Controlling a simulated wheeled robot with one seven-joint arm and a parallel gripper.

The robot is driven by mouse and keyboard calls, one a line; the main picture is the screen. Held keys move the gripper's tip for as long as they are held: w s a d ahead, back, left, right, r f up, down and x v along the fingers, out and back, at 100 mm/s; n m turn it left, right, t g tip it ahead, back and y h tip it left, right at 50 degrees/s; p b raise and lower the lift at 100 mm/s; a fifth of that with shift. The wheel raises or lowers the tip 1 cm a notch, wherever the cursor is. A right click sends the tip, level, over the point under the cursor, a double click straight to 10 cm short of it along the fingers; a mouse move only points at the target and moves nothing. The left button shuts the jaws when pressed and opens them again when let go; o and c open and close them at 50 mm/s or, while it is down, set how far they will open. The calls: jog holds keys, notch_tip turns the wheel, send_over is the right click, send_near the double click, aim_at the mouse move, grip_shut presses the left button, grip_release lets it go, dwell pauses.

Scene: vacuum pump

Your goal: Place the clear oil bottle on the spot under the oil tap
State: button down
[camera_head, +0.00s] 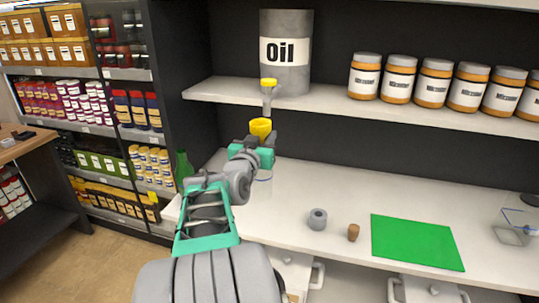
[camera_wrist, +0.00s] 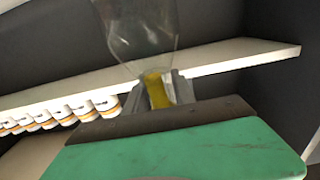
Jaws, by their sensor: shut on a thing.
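My gripper (camera_head: 258,147) is shut on the clear oil bottle (camera_wrist: 140,30) at its narrow neck. The wrist view appears upside down, so the bottle's clear body hangs below the fingers (camera_wrist: 158,92). A yellow funnel-like piece (camera_head: 261,127) stands above the gripper at the bottle's top. The tap (camera_head: 268,97) with its yellow knob hangs from the grey oil drum (camera_head: 286,80) just above that piece. A faint clear shape with a blue line shows under the gripper; I cannot tell whether the base touches the counter.
On the white counter (camera_head: 330,190) are a grey ring-like piece (camera_head: 317,219), a cork (camera_head: 353,232), a green mat (camera_head: 417,242) and a clear container (camera_head: 513,236). A green bottle (camera_head: 183,168) stands left of my arm. The shelf (camera_head: 335,99) overhangs the counter's back.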

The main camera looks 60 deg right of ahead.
jog(key=w+d+f+p, duration=0.1)
jog(key=d+f+p, duration=0.1)
jog(key=d+f, duration=0.4)
notch_tip(320, 180, down, 4)
jog(key=shift+w+d+r, duration=0.15)
jog(key=shift+w+d, duration=0.1)
jog(key=shift+d, duration=0.1)
jog(key=shift+f, duration=0.25)
jog(key=c, duration=1)
grip_release()
jog(key=shift+c, duration=0.2)
